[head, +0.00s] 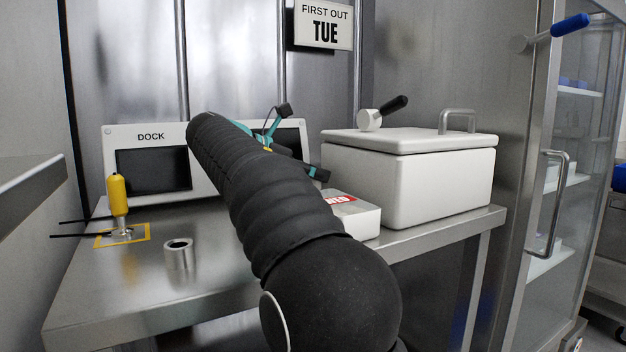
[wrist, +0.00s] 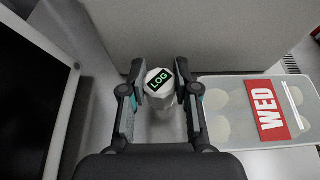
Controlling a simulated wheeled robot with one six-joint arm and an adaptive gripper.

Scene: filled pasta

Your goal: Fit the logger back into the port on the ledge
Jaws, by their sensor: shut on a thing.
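In the wrist view my gripper (wrist: 159,72) is shut on the logger (wrist: 158,86), a pale faceted body with a dark screen reading LOG in green. One finger lies on each side of it. Its lower end is hard to make out, so I cannot tell whether it touches the surface below. In the head view my black arm hides the logger and most of my gripper (head: 272,128). A short hollow metal cylinder (head: 179,262) stands open on the steel ledge (head: 110,300); I cannot tell whether it is the port.
A yellow-handled tool (head: 118,195) stands upright on a yellow-outlined square at left. A DOCK panel (head: 150,137) with dark screens stands at the back. A white lidded box (head: 440,185) is at right. A WED-labelled container (wrist: 225,112) lies right of the logger.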

